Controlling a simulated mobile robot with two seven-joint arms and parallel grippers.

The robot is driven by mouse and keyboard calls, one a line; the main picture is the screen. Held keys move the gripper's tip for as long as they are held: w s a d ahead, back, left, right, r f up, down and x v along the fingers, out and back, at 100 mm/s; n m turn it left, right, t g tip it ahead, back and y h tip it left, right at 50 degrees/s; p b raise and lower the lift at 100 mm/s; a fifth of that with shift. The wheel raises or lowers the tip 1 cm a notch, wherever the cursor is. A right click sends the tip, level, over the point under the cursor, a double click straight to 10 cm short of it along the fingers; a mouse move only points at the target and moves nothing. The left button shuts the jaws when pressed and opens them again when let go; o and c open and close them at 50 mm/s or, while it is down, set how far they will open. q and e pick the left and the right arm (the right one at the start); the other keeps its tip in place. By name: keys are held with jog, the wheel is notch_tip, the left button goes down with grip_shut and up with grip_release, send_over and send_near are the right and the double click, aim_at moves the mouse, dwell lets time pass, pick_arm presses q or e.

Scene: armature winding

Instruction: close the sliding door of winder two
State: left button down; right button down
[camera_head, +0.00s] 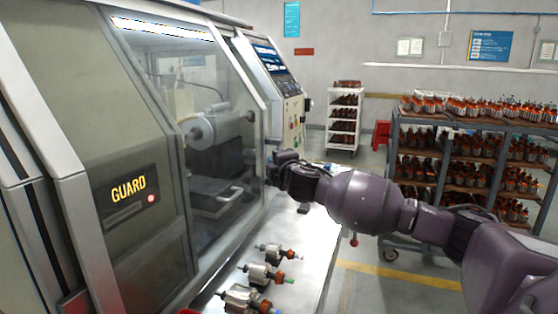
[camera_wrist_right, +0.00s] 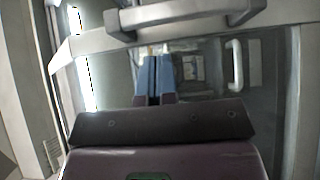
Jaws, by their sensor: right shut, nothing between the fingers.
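The winder (camera_head: 228,60) fills the left of the head view. Its front has an olive panel (camera_head: 90,110) marked GUARD and a large window area (camera_head: 215,95), through which a grey spindle housing (camera_head: 215,128) shows. I cannot tell how far the sliding door stands open. My right gripper (camera_head: 270,168) is at the right edge of the front, small and dark in the head view. In the right wrist view its blue fingers (camera_wrist_right: 155,78) are together and empty, pointing at the machine front. A pale vertical handle (camera_wrist_right: 236,65) is right of the fingers, apart from them. My left gripper is not in view.
A metal ledge (camera_head: 290,245) below the machine front carries several armatures (camera_head: 262,272). A control panel (camera_head: 283,85) stands right of the window. A rack of wound parts (camera_head: 470,185) stands at the right and a white shelf (camera_head: 344,125) at the back. A grey bar (camera_wrist_right: 190,18) crosses the top of the wrist view.

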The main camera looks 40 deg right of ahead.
jog(key=shift+w+d, duration=0.35)
jog(key=shift+d, duration=0.25)
jog(key=shift+w+d, duration=0.35)
jog(key=shift+d, duration=0.2)
jog(key=shift+d, duration=0.1)
